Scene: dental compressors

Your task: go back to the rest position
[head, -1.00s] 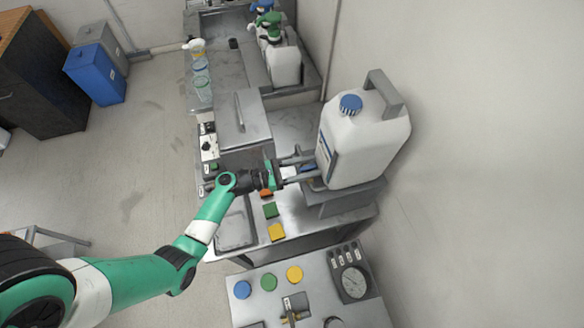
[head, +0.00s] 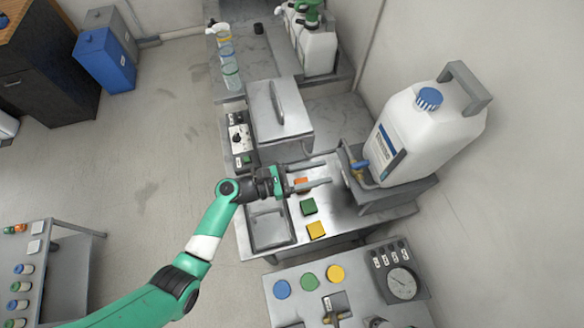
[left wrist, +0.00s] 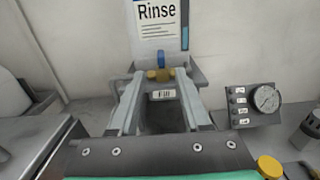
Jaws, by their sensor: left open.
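My left gripper (head: 325,176) is open and empty over the steel counter, left of the grey stand (head: 400,196). In the left wrist view its two fingers (left wrist: 162,112) reach forward, apart, with a "Fill" label between them. A white jug (head: 425,130) with a blue cap stands upright on the grey stand. Its "Rinse" label (left wrist: 158,22) shows in the left wrist view. A small brass valve (head: 360,168) with a blue handle sits at the jug's lower front, apart from my fingers. My right gripper is not in view.
A panel with round buttons and a gauge (head: 401,283) is in front. Open floor (head: 150,170) lies to the left.

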